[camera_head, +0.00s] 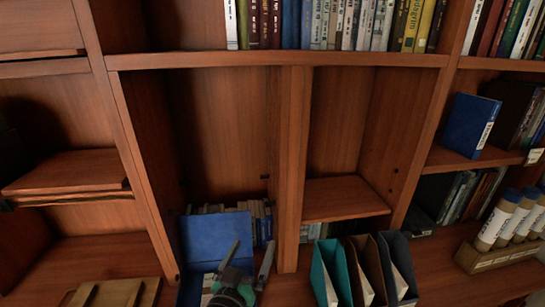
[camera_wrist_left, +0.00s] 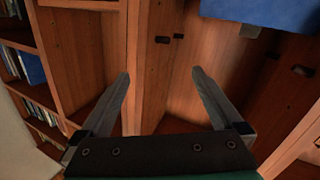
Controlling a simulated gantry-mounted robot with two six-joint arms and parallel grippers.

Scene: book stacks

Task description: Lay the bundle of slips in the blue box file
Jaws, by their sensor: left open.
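The blue box file (camera_head: 205,238) stands at the lower left of the middle bay in the head view, its lid raised. Its lower part is cut off by the frame and partly covered by my left gripper. A small pale patch (camera_head: 208,284) shows low in front of the lid; I cannot tell if it is the bundle of slips. My left gripper (camera_head: 249,258) is open and empty, just right of and in front of the lid. In the left wrist view the gripper (camera_wrist_left: 160,73) has its fingers wide apart with nothing between. A blue surface (camera_wrist_left: 270,12) shows at the upper right. My right gripper is not in view.
A wooden upright (camera_head: 291,170) stands right behind the gripper. Teal, brown and grey magazine files (camera_head: 367,270) stand to the right. A wooden rack (camera_head: 500,255) of capped tubes is at the far right. Low wooden pieces (camera_head: 115,293) lie at the lower left.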

